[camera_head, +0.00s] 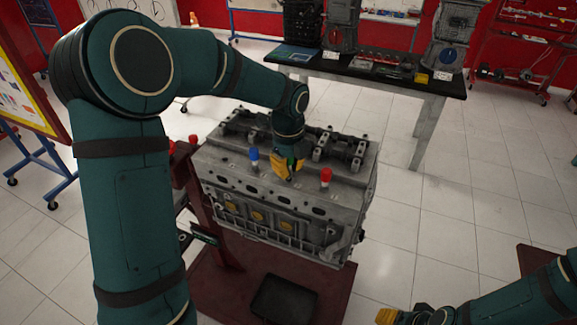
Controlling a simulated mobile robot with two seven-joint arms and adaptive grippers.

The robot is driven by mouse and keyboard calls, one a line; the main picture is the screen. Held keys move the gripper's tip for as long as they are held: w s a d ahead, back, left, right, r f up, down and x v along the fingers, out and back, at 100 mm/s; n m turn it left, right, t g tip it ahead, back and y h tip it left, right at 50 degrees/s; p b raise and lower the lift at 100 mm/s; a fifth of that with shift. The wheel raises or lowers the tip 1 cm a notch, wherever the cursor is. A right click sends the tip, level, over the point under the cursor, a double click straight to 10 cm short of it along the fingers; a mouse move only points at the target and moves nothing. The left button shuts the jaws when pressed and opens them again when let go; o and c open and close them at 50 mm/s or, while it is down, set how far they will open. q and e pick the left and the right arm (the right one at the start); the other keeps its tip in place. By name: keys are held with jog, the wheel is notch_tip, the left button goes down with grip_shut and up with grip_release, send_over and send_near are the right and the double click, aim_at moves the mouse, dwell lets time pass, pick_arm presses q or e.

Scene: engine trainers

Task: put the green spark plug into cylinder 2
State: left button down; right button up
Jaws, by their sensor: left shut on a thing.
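The grey engine block (228,169) stands in the middle of the view. My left gripper (288,171), with yellow fingers, is over the block's top face, between a blue spark plug and a red spark plug. It is shut on the green spark plug (291,163), of which only a small bit of green shows between the fingers. Whether the plug's lower end is in a hole is hidden by the fingers. My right gripper (398,316) is at the bottom edge, far from the block, and its fingers are partly cut off.
The blue spark plug (253,159) and red spark plug (325,177) stand upright on the block. Another red cap (193,139) shows at the block's left. A black tray (284,298) lies on the red stand base. A dark-topped table (420,83) with engine parts stands behind.

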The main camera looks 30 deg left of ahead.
pick_arm(q)
jog(key=shift+f, duration=0.15)
dwell(0.5)
jog(key=shift+f, duration=0.35)
jog(key=shift+f+b, duration=0.3)
jog(key=shift+f, duration=0.05)
dwell(0.5)
